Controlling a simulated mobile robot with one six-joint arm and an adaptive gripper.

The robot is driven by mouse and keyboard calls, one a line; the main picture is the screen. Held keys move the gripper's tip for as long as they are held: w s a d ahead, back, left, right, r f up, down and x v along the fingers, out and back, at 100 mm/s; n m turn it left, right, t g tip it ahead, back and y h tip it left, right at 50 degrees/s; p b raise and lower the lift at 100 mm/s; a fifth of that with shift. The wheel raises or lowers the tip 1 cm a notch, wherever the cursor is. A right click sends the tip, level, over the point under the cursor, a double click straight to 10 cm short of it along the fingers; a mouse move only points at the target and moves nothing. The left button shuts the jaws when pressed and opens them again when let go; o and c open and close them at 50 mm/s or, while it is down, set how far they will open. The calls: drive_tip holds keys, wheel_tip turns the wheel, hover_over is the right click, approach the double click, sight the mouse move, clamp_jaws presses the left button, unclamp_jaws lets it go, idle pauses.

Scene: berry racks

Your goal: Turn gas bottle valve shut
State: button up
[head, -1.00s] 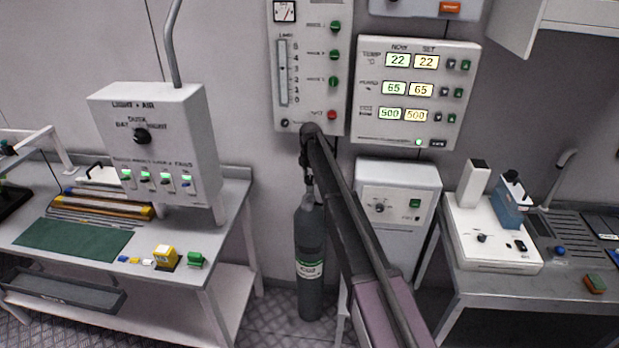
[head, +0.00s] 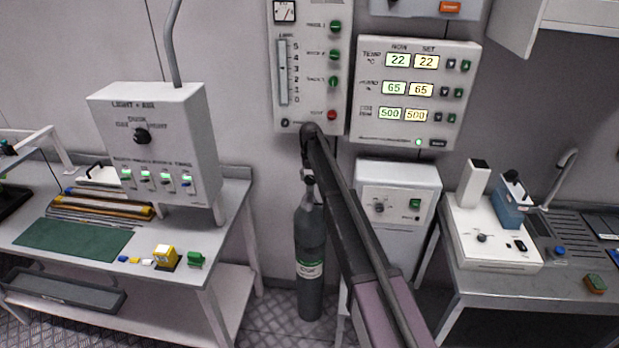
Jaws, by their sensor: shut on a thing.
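The gas bottle (head: 310,250) is a dark grey upright cylinder with a green-and-white CO2 label, standing on the floor against the wall in the head view. Its valve is at the top of its neck and is mostly hidden by my gripper. My gripper (head: 308,174) points down from the end of my arm onto the top of the bottle. It is shut on the valve, though the fingers are small and dark here. How far the valve is turned cannot be seen.
A white cabinet (head: 398,205) stands close on the bottle's right, partly behind my arm. A left bench (head: 225,215) carries a light-and-air box (head: 155,140). A control panel (head: 415,92) hangs above. A steel counter (head: 490,285) is at right.

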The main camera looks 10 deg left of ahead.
drive_tip(key=shift+s+n, duration=0.15)
drive_tip(key=shift+n, duration=0.25)
drive_tip(key=o, duration=0.9)
drive_tip(key=shift+o, duration=1.3)
